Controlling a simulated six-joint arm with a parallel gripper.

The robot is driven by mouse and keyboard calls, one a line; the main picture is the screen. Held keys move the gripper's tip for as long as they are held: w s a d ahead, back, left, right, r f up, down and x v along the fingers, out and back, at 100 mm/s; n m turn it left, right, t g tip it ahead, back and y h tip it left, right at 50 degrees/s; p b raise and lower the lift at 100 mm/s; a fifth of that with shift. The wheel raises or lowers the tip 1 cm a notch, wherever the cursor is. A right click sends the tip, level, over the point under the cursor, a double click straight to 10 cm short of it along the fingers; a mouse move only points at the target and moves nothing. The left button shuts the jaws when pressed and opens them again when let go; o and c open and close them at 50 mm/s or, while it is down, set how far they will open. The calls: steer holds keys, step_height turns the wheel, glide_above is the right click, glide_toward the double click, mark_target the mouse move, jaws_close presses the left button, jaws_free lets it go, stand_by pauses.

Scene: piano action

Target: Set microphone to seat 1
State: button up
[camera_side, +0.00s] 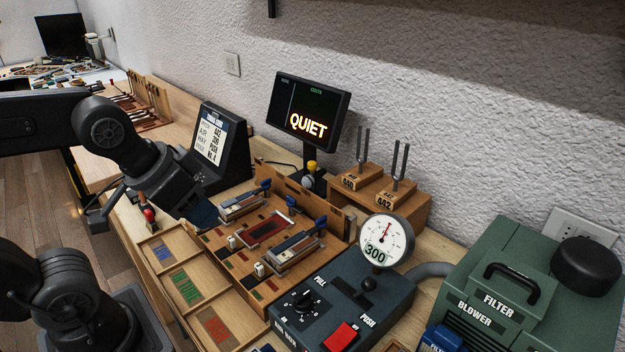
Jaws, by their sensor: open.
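A small grey rounded piece with a yellow top (310,172) stands at the foot of the monitor; it may be the microphone, but I cannot tell for certain. The wooden work board (222,262) carries a left fixture (240,206), a red-framed recess (265,230) and a right fixture (296,250). I cannot read which place is seat 1. My gripper (205,216) is at the board's left edge, beside the left fixture. Its fingers are mostly hidden by the wrist, and I see nothing held in it.
The monitor (308,112) reads QUIET. A tilted text display (220,145) stands behind my wrist. Tuning forks on wooden blocks (395,190), a round gauge (386,240), a control box (335,295) and a green blower (540,290) crowd the right. A compartment tray (185,285) lies in front.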

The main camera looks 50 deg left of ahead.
steer(key=shift+o, duration=0.3)
steer(key=w+a+r+n, duration=0.2)
steer(key=w+r, duration=0.2)
steer(key=w, duration=0.4)
steer(key=n+g+y, duration=0.2)
steer(key=n+y, duration=0.1)
steer(key=n, duration=0.4)
glide_toward(312, 162)
steer(key=x, duration=0.9)
steer(key=shift+d, duration=0.1)
steer(key=shift+c, duration=0.3)
jaws_close()
